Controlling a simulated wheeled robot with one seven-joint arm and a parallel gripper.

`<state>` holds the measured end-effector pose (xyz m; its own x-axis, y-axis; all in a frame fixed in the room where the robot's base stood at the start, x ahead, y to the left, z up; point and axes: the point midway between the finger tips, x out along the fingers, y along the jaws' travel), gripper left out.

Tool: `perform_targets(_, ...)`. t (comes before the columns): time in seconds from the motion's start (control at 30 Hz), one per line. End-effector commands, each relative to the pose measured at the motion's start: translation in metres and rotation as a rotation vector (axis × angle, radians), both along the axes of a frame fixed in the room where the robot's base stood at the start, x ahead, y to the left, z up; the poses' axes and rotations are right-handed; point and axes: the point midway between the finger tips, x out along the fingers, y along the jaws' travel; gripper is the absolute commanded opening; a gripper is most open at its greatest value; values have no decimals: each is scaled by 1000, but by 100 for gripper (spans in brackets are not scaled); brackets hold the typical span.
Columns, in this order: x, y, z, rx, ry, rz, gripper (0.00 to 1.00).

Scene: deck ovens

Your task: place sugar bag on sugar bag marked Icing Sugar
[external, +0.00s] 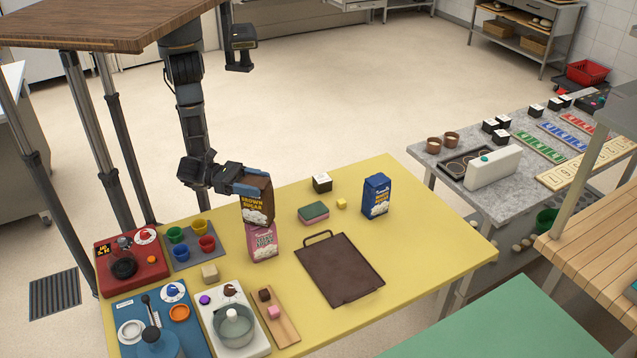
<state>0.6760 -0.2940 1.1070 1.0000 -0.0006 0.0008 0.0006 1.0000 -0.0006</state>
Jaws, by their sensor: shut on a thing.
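My gripper (250,185) is shut on the brown sugar bag (258,208), near its top. The bag is upright and its label reads Brown Sugar. Directly below it in the picture, a pink sugar bag (263,245) stands on the yellow table (405,255); its small lettering seems to read Icing Sugar. The brown bag's bottom hides the pink bag's top, so I cannot tell whether the two touch. A blue sugar bag (377,197) stands apart to the right on the same table.
A dark brown tray (339,270) lies right of the pink bag. A green-and-pink sponge (313,212), a yellow cube (341,204) and a black-and-white box (322,182) are behind it. Coloured cups (200,226) and a red appliance (130,262) stand left. The table's right end is clear.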

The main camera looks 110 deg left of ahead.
Motion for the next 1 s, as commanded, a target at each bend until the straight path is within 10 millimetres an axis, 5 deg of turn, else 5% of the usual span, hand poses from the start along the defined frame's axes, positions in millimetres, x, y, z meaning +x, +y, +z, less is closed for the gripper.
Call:
perform_targets(0.07, 0, 0, 1, 0, -4, 0, 0)
perform_targets(0.1, 0, 0, -2, 1, 0, 0, 67)
perform_targets(0.3, 0, 0, -1, 1, 0, 1, 86)
perform_targets(0.67, -3, 0, 0, 0, 0, -1, 89)
perform_targets(1.0, -64, 0, -1, 1, 2, -3, 89)
